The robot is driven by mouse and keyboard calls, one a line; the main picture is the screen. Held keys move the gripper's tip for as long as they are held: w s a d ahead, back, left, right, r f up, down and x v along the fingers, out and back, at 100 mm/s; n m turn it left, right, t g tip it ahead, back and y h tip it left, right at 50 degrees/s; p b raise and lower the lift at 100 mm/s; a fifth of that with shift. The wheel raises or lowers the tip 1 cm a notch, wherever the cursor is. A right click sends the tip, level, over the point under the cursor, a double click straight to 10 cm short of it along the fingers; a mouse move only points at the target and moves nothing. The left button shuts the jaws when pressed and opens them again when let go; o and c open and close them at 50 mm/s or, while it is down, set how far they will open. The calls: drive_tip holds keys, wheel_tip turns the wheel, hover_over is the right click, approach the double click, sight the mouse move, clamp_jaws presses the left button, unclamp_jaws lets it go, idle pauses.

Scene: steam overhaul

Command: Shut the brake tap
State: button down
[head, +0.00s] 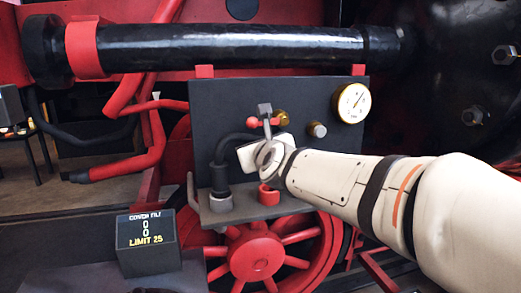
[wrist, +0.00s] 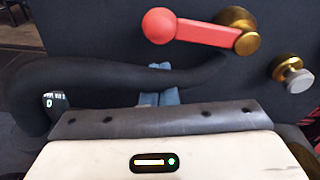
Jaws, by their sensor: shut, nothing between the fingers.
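The brake tap appears to be the brass fitting (wrist: 238,28) with a red lever (wrist: 195,30) in the wrist view. The lever lies nearly level, its red ball end to the left. In the head view the red lever (head: 252,122) shows on the dark panel, partly hidden by my gripper. My gripper (head: 264,109) is in front of the panel there. Its blue-grey fingers (wrist: 160,72) are together and empty in the wrist view, below the lever and apart from it in the picture. The head view does not show clearly whether they touch it.
A silver knob (wrist: 295,76) is right of the tap. The panel (head: 225,100) also carries a round gauge (head: 350,102); a red ring (head: 268,195) sits on the ledge below. A counter box (head: 148,243) reads "LIMIT 25".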

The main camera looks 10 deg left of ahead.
drive_tip(key=f+p+v, duration=0.1)
drive_tip(key=p+v, duration=0.1)
drive_tip(key=v, duration=0.8)
drive_tip(key=s+d+f+n+g+h, duration=0.1)
drive_tip(key=s+d+f+n+g, duration=0.25)
drive_tip(key=f+n, duration=0.5)
drive_tip(key=s+d+f+n+g+h, duration=0.1)
drive_tip(key=s+d+f+n+g, duration=0.15)
drive_tip(key=d+f+n, duration=0.4)
drive_tip(key=s+d+f+n+g+h, duration=0.3)
drive_tip(key=s+d+f+n+g, duration=0.3)
drive_tip(key=n, duration=0.8)
drive_tip(key=s+d+f, duration=0.3)
drive_tip(key=s+f, duration=0.1)
drive_tip(key=s, duration=0.1)
drive_tip(key=shift+s+d+f+g+h, duration=0.2)
drive_tip(key=shift+s+d+g+h, duration=0.1)
drive_tip(key=shift+g, duration=0.1)
